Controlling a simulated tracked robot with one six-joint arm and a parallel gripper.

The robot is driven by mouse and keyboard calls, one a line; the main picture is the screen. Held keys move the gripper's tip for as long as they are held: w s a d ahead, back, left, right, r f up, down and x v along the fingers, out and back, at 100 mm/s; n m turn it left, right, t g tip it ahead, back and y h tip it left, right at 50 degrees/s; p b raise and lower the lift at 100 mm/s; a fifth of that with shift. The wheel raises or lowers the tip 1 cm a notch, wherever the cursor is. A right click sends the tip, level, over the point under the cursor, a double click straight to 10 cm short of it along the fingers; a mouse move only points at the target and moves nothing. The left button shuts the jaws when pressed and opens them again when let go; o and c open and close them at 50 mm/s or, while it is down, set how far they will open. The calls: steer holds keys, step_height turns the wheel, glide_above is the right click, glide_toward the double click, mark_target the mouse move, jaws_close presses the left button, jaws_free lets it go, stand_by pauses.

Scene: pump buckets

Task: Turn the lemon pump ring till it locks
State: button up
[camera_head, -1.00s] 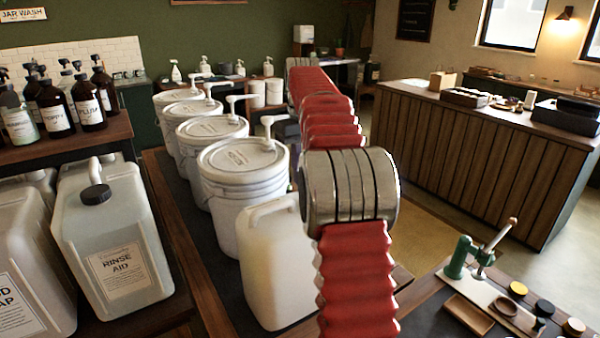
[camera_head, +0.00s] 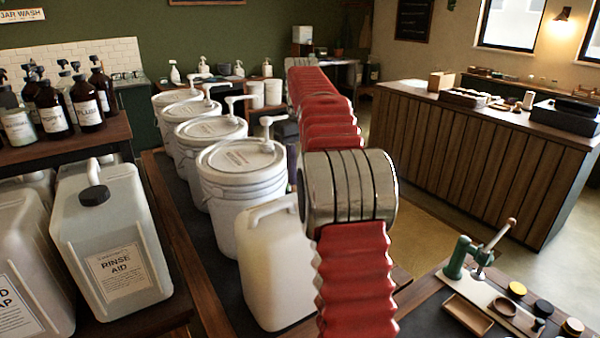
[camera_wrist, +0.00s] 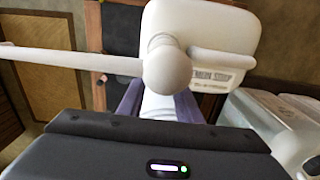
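In the wrist view, a white pump with a round knob (camera_wrist: 167,70) and a long spout pointing left fills the middle. Its pale neck (camera_wrist: 158,106) stands between the two purple fingers of my gripper (camera_wrist: 160,92). The fingers flank the neck closely on both sides; whether they press on it I cannot tell. The ring itself is mostly hidden under the knob and behind my gripper's dark body. In the head view, the nearest white bucket (camera_head: 242,205) has a lid and a white pump (camera_head: 268,130). My arm hides most of my gripper there. The lid label is too small to read.
A white jug (camera_head: 278,275) stands in front of the nearest bucket. More white buckets (camera_head: 210,133) stand in a row behind. A rinse aid jug (camera_head: 110,240) and brown bottles (camera_head: 87,105) are at left. A green press (camera_head: 458,260) and small dishes lie at front right.

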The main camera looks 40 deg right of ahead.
steer(key=shift+r, duration=3.6)
steer(key=shift+a+r, duration=0.15)
steer(key=shift+a, duration=0.1)
steer(key=s+a+t, duration=0.1)
steer(key=s+a, duration=0.4)
steer(key=a, duration=0.5)
steer(key=s+a+t, duration=0.2)
steer(key=s+a, duration=0.3)
steer(key=a, duration=0.4)
steer(key=s+a+f+t, duration=0.1)
steer(key=s+a+f, duration=0.4)
steer(key=s+f, duration=0.2)
steer(key=s+a+f+t, duration=0.1)
steer(key=s+a+f, duration=0.5)
steer(key=s+f, duration=0.2)
steer(key=s, duration=0.2)
steer(key=shift+s+n+t, duration=0.3)
steer(key=shift+n, duration=0.1)
steer(key=shift+a, duration=0.1)
